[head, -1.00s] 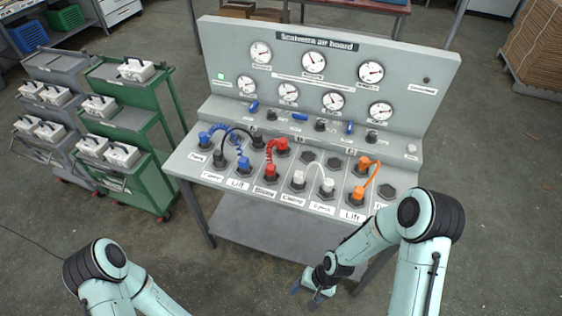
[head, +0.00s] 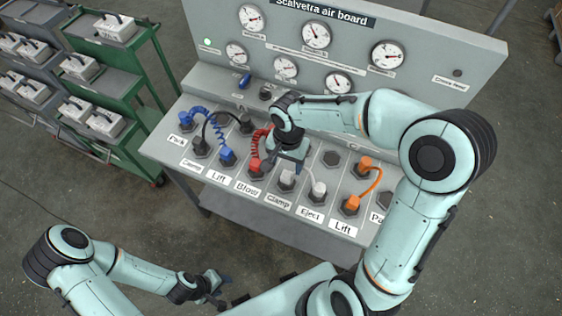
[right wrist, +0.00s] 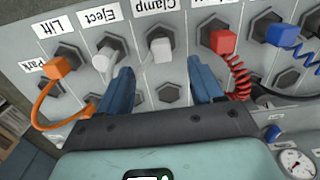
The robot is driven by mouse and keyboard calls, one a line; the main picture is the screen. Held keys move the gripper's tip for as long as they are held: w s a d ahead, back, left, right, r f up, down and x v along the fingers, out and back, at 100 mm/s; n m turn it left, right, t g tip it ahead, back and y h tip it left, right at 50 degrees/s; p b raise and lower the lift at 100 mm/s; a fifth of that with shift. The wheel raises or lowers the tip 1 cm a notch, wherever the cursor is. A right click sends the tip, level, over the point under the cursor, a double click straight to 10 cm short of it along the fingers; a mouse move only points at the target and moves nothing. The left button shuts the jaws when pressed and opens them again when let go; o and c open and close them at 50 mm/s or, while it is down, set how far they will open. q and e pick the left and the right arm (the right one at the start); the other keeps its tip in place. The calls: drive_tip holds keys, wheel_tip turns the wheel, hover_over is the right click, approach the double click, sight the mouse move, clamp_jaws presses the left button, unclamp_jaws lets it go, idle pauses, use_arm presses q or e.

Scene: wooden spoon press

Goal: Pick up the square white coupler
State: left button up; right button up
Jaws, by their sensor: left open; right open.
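The square white coupler (head: 287,179) stands in the socket above the Clamp label on the air board. In the right wrist view the square white coupler (right wrist: 160,49) lies between and just beyond the fingertips of my right gripper (right wrist: 160,72). That gripper is open, its blue fingers apart on either side, not visibly touching it. In the head view my right gripper (head: 286,166) comes down over the board and partly hides the coupler's surroundings. A second, rounder white coupler (head: 319,189) stands at Eject. My left gripper (head: 219,290) is open and empty, low in front of the board.
A red coupler (right wrist: 222,42) with a coiled hose stands close beside one finger. Orange couplers (head: 351,203) with a hose are to the right, blue (head: 227,154) and black ones to the left. Gauges (head: 316,34) rise behind. Green and grey carts (head: 140,150) stand at left.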

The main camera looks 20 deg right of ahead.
sight(287, 174)
drive_tip(key=f, duration=0.6)
drive_tip(key=shift+w+d+f, duration=0.1)
drive_tip(key=shift+w+d, duration=0.05)
drive_tip(key=shift+w, duration=0.05)
drive_tip(key=shift+w+d+f, duration=0.1)
drive_tip(key=shift+d+f, duration=0.05)
drive_tip(key=shift+f, duration=1.4)
drive_tip(key=shift+w+d+f, duration=0.1)
drive_tip(key=shift+f, duration=1.4)
drive_tip(key=shift+c, duration=0.3)
drive_tip(key=c, duration=1.1)
drive_tip(key=shift+r, duration=0.15)
